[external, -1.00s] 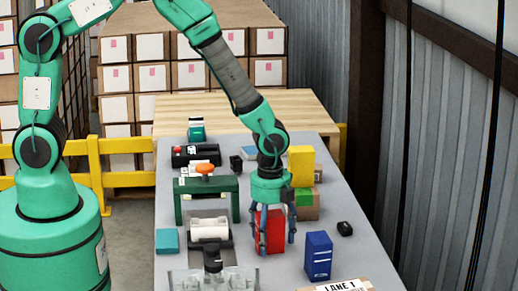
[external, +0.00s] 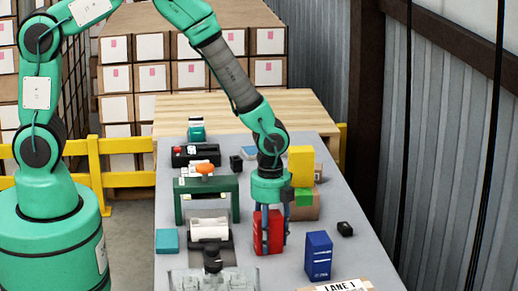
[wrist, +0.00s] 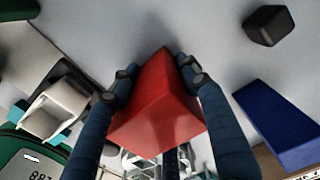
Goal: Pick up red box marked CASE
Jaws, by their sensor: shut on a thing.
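The red box (external: 275,231) stands upright on the grey table in the external view, between the fingers of my gripper (external: 271,232). It also shows in the wrist view (wrist: 158,105), filling the space between the two dark blue fingers. My gripper (wrist: 160,82) is shut on the red box, with a fingertip against each side. The box's marking cannot be read in these frames. I cannot tell whether its base is clear of the table.
A blue box (external: 318,256) stands to the right, with a small black block (external: 345,229) behind it. A yellow box (external: 301,166) and green block (external: 304,197) are behind. A green frame (external: 206,200) and a printer-like device (external: 209,228) stand left.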

